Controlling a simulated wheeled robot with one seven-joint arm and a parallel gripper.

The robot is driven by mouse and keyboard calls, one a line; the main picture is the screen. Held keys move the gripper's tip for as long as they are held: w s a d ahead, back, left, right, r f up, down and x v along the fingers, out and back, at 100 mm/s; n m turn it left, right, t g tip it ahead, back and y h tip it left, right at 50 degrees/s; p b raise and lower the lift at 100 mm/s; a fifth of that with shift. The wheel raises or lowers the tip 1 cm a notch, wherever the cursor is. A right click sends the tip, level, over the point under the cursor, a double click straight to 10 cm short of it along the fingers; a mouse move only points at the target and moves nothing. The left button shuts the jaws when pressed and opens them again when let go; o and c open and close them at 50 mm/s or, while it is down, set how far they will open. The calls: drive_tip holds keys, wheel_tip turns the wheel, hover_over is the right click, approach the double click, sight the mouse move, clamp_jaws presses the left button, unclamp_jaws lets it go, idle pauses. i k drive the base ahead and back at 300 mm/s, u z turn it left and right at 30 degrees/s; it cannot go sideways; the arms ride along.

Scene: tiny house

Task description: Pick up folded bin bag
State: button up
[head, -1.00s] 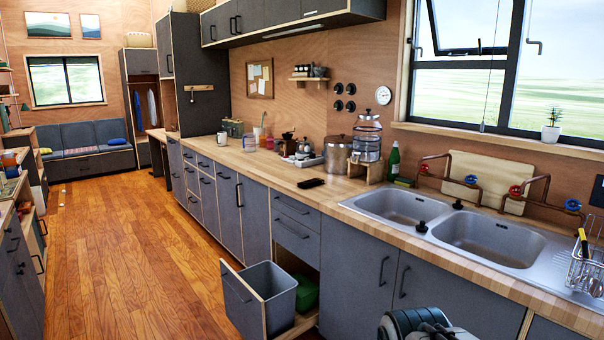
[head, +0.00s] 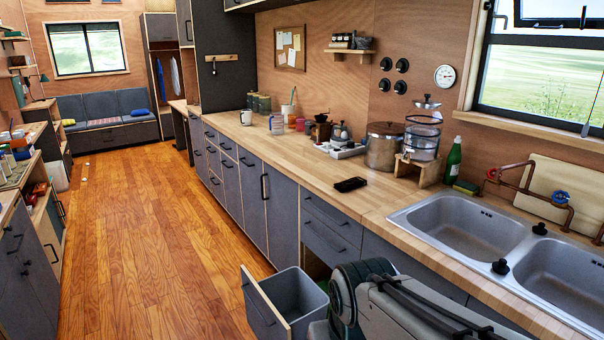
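A small flat black item (head: 350,184), which looks like the folded bin bag, lies on the wooden counter (head: 392,195), left of the sink. It is in plain view and nothing touches it. Grey and black links of my arm show at the lower right, below the counter front. My gripper itself does not show, so I cannot see its fingers.
An open drawer holding a grey bin (head: 297,294) juts out below the counter, close to my arm. A steel pot (head: 384,147), a glass dispenser (head: 422,140) and a green bottle (head: 453,160) stand behind the item. The double sink (head: 470,225) is right.

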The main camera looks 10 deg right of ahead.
sight(350, 184)
drive_tip(key=z, duration=0.15)
drive_tip(key=i, duration=1.45)
drive_tip(key=z, duration=0.25)
